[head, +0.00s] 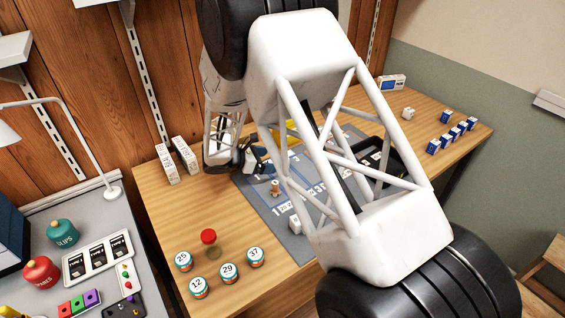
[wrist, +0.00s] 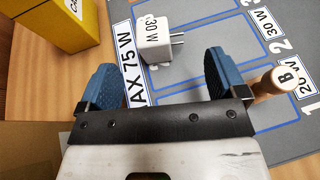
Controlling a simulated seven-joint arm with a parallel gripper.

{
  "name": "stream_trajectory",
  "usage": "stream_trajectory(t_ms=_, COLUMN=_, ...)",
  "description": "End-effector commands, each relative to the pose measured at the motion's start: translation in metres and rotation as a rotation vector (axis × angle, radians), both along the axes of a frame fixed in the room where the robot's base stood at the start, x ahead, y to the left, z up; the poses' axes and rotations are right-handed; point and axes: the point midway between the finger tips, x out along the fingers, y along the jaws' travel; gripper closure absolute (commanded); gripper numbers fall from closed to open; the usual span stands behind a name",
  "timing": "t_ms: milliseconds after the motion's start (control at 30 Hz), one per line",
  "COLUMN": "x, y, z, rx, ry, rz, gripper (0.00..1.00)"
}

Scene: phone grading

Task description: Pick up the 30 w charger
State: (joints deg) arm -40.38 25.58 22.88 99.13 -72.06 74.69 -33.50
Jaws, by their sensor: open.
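The 30 W charger (wrist: 154,41) is a small white block with two metal prongs and the print "30 W". It lies on the grey mat (wrist: 196,77) in the wrist view, its prongs pointing right. My gripper (wrist: 163,82) is open and empty, with blue padded fingers. The charger is just beyond the fingertips, roughly between them in the picture. In the head view my gripper (head: 248,158) is low over the left back part of the mat, and my arm hides much of the mat. I cannot make out the charger clearly there.
A wooden peg marked B (wrist: 277,84) stands close to the right finger. A yellow box (wrist: 62,22) is at the upper left. Several numbered tins (head: 228,271) and a red-topped item (head: 208,237) stand at the table's front. White boxes (head: 184,154) stand left of my gripper.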

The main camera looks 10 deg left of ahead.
Motion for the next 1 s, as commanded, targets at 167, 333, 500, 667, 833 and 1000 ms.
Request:
stream_trajectory(t_ms=167, x=0.005, y=-0.008, z=-0.004, rx=0.000, ry=0.001, rz=-0.002, gripper=0.10)
stream_trajectory(t_ms=333, x=0.012, y=-0.018, z=-0.009, rx=0.001, ry=0.001, rz=-0.001, gripper=0.10)
stream_trajectory(t_ms=500, x=0.013, y=-0.020, z=-0.010, rx=0.001, ry=0.001, rz=0.000, gripper=0.10)
stream_trajectory(t_ms=667, x=0.013, y=-0.020, z=-0.010, rx=0.001, ry=0.001, rz=-0.001, gripper=0.10)
stream_trajectory(t_ms=833, x=0.015, y=-0.024, z=-0.012, rx=0.001, ry=0.001, rz=-0.001, gripper=0.10)
stream_trajectory(t_ms=1000, x=0.023, y=-0.036, z=-0.018, rx=0.000, ry=0.002, rz=-0.004, gripper=0.10)
